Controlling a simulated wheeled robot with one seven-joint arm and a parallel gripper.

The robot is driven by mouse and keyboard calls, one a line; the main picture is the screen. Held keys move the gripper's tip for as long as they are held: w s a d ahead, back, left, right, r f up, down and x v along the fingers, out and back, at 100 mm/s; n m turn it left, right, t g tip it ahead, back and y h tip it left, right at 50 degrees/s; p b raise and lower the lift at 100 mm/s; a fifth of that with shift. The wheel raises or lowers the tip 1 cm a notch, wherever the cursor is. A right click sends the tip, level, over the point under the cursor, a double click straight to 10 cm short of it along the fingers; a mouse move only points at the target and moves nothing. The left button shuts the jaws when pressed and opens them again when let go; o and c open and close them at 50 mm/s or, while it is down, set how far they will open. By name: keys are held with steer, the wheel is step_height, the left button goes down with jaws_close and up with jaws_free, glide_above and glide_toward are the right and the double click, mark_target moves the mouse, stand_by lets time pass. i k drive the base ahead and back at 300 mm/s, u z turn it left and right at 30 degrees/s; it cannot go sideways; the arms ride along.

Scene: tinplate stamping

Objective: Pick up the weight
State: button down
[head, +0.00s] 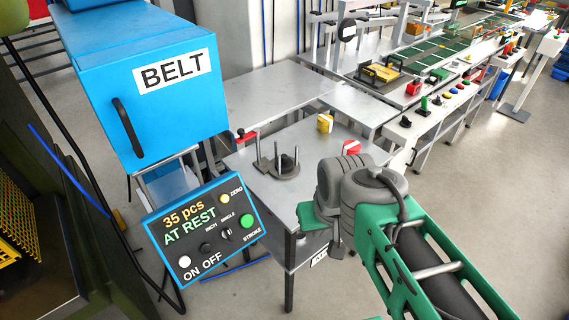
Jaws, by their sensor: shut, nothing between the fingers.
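No object in the head view is clearly marked as the weight, and I cannot tell which one it is. My gripper (337,249) is at the table's front right, in front of these pieces. Its fingers are small and partly hidden behind my grey wrist. It looks shut and holds nothing visible.
A blue box labelled BELT (165,110) stands at the left, above a control panel (202,228) reading "35 pcs" and "AT REST". A red clamp-like piece (243,135) is at the table's left edge. A green conveyor (440,47) runs at the back right.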

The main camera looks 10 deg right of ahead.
mark_target(287, 164)
steer(key=z, duration=1.65)
steer(key=i, duration=1.15)
steer(key=u, duration=4.6)
